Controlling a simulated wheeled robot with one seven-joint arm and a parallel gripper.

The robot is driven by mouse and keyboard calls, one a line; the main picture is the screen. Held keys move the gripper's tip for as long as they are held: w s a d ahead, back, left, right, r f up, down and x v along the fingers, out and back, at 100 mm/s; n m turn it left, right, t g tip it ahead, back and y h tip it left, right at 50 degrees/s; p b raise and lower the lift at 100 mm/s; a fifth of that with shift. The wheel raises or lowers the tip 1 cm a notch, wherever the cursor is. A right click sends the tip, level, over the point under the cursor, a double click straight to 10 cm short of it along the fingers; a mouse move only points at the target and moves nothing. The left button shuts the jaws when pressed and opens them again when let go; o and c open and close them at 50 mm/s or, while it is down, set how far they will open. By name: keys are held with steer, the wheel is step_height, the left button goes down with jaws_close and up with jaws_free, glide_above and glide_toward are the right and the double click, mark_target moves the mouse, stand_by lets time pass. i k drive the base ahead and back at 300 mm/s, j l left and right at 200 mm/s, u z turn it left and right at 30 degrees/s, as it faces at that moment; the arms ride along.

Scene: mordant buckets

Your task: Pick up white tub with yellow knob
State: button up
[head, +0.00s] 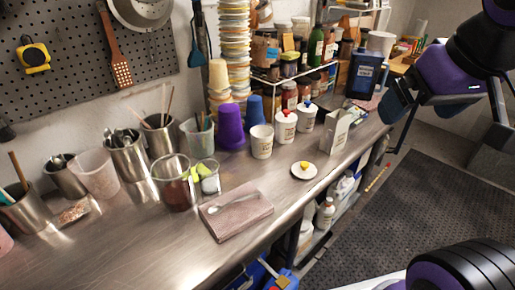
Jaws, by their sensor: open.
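A white round lid with a yellow knob (304,170) lies flat on the steel counter. Just left of and behind it stands an open white tub (261,141), upright, with a small label and no lid on it. Behind that tub stand a white tub with a red knob (286,126) and a white tub with a blue knob (307,117), both lidded. My gripper (394,122) is at the upper right, off the counter's right edge, open and apart from the tubs. Its fingers are partly seen from the side.
A white carton (336,131) stands right of the tubs. A purple cup (230,126) stands left of them. A folded pink cloth (237,214) with a spoon lies in front. Glass and metal containers crowd the left. Bare counter surrounds the loose lid.

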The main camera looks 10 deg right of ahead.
mark_target(262, 135)
steer(key=i+l+u, duration=0.1)
steer(key=u, duration=0.3)
steer(key=i+l+u, duration=0.15)
steer(key=u, duration=0.25)
steer(key=i+l+u, duration=0.1)
steer(key=l+u, duration=0.15)
steer(key=u, duration=0.15)
